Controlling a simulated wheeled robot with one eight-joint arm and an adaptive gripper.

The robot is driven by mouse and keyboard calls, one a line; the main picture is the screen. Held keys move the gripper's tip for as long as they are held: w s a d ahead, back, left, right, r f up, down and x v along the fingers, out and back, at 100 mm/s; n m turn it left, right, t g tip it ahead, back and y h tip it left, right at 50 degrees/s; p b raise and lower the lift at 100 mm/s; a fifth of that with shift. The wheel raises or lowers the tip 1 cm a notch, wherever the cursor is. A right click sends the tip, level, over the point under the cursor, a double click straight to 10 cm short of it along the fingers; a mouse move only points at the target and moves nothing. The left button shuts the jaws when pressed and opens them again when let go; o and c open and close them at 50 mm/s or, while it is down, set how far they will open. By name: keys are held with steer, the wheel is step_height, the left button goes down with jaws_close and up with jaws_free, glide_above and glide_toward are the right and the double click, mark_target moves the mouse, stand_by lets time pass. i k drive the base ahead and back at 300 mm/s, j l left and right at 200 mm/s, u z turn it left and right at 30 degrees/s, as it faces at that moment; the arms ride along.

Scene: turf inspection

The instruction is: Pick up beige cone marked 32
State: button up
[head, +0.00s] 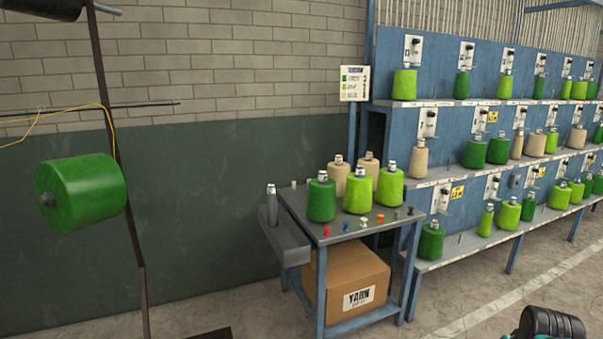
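Two beige cones stand upright at the back of the small table: a left beige cone (339,176) and a right beige cone (370,168). Both are partly hidden by green cones in front of them. More beige cones stand on the rack's middle shelf: one at its left end (419,158), a slim one (517,146), a wider one (536,146) and one further right (577,138). No number 32 is readable on any of them, so I cannot tell which cone is marked so.
The table (349,233) also holds a dark green cone (322,200), two light green cones and several small coloured pieces. A cardboard box (348,283) sits beneath. The blue rack (440,254) stands right. A large green roll (82,190) hangs left.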

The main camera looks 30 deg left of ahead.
mark_target(337, 171)
steer(key=i+u, duration=0.35)
steer(key=i, duration=0.25)
steer(key=i+u, duration=0.35)
steer(key=i, duration=0.25)
steer(key=i+l+u, duration=0.35)
steer(key=i, duration=0.25)
steer(key=l+u, duration=0.2)
steer(key=i+l, duration=0.05)
steer(key=l, duration=0.05)
